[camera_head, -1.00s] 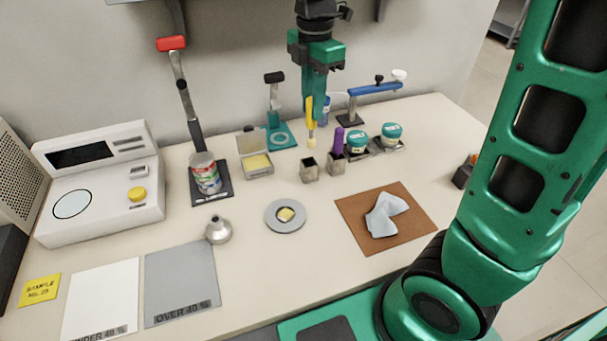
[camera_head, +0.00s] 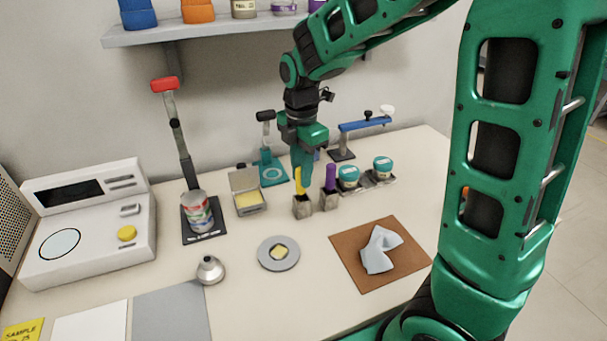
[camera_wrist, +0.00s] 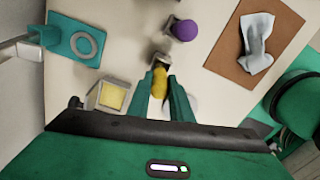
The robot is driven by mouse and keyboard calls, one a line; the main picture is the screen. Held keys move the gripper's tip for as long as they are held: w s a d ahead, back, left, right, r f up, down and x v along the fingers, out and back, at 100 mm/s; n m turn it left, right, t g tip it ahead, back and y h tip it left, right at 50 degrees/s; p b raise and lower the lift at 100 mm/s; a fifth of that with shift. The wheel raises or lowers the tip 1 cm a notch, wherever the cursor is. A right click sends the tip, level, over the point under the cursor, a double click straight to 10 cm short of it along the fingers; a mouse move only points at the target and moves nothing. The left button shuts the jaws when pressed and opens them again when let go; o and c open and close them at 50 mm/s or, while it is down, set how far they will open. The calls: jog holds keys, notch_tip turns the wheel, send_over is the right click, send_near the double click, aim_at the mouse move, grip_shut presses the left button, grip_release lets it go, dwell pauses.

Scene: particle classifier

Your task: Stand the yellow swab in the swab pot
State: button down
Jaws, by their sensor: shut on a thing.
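The yellow swab (camera_head: 298,181) is upright in my gripper (camera_head: 303,178), which is shut on it. Its lower end is at the mouth of the square grey swab pot (camera_head: 302,207) and seems to be inside it; the tip is hidden. In the wrist view the yellow swab (camera_wrist: 160,84) sits between the two green fingers of my gripper (camera_wrist: 161,90), with the pot (camera_wrist: 161,62) just beyond it, mostly covered. A second square pot (camera_head: 329,201) with a purple swab (camera_head: 331,177) stands close to the right.
Teal-lidded jars (camera_head: 348,178) stand right of the pots. An open tin with a yellow pad (camera_head: 248,199) is close on the left. A round grey dish (camera_head: 278,253) and a brown mat with a cloth (camera_head: 345,262) lie in front. A shelf (camera_head: 220,30) hangs above.

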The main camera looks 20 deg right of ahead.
jog(key=shift+f, duration=0.35)
jog(key=shift+f, duration=0.15)
jog(key=c, duration=1.6)
grip_release()
notch_tip(320, 180, up, 11)
jog(key=shift+w+a+f, duration=0.1)
